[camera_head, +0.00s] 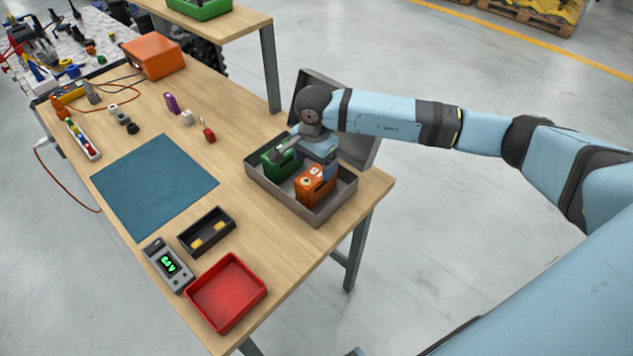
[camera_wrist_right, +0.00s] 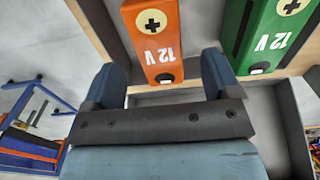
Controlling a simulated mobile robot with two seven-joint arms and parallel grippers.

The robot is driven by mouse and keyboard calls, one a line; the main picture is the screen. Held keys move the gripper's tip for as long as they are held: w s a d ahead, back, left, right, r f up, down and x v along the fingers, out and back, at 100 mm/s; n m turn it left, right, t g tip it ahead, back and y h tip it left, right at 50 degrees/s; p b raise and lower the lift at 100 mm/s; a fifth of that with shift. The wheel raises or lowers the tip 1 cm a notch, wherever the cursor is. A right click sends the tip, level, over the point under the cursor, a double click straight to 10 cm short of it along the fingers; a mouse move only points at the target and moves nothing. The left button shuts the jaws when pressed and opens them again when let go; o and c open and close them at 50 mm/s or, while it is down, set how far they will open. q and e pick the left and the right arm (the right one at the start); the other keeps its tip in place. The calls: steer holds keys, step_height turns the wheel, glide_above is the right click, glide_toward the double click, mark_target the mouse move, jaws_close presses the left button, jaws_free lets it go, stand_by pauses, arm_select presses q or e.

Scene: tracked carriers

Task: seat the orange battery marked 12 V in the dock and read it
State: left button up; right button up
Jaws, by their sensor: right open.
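The orange battery (camera_head: 315,186) stands in a grey bin at the table's right; in the right wrist view the orange battery (camera_wrist_right: 152,35) shows "12 V" and a plus sign. A green battery (camera_head: 281,163), also marked 12 V in the wrist view (camera_wrist_right: 266,40), stands beside it. My right gripper (camera_head: 315,160) is over the bin, open and empty. In the wrist view its fingers (camera_wrist_right: 161,75) are spread, with the orange battery's near end between and beyond them. The black dock (camera_head: 184,241) has yellow contacts inside and no battery. My left gripper is out of view.
The grey bin (camera_head: 333,208) has a raised lid behind my right arm. A meter (camera_head: 155,248) with a lit green display stands beside the dock, and a red tray (camera_head: 226,293) is in front. A blue mat (camera_head: 155,185) lies flat and bare. Small tools lie farther back.

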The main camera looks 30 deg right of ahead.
mark_target(316, 172)
steer(key=shift+d+f+p, duration=0.15)
steer(key=shift+f+p, duration=0.1)
steer(key=shift+f, duration=1.5)
steer(key=shift+d+f+p, duration=0.1)
steer(key=shift+f+p, duration=0.1)
steer(key=shift+f, duration=1.5)
jaws_close()
steer(key=shift+w+r, duration=0.1)
steer(key=shift+r, duration=0.05)
